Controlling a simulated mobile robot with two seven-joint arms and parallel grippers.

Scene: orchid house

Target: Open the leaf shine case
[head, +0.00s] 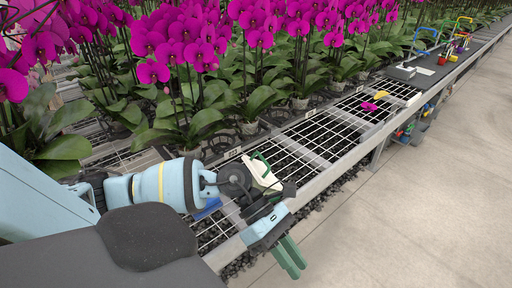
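A cream case-like box with a green handle (262,170) stands on the wire-mesh bench just behind my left wrist. I take it for the leaf shine case; my wrist hides its lower part, and I cannot tell whether its lid or catch is shut. My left gripper (290,257) hangs over the bench's front edge, nearer to me than the box and apart from it. Its two green fingers lie side by side, pointing down and right, with nothing visible between them. My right gripper is not in view.
The mesh bench (325,137) has a raised metal front rail. Potted magenta orchids (185,40) crowd behind it. A blue item (208,208) lies partly hidden by my arm. A magenta bloom (369,106) and a yellow item (378,94) lie farther along. The concrete aisle (430,190) is clear.

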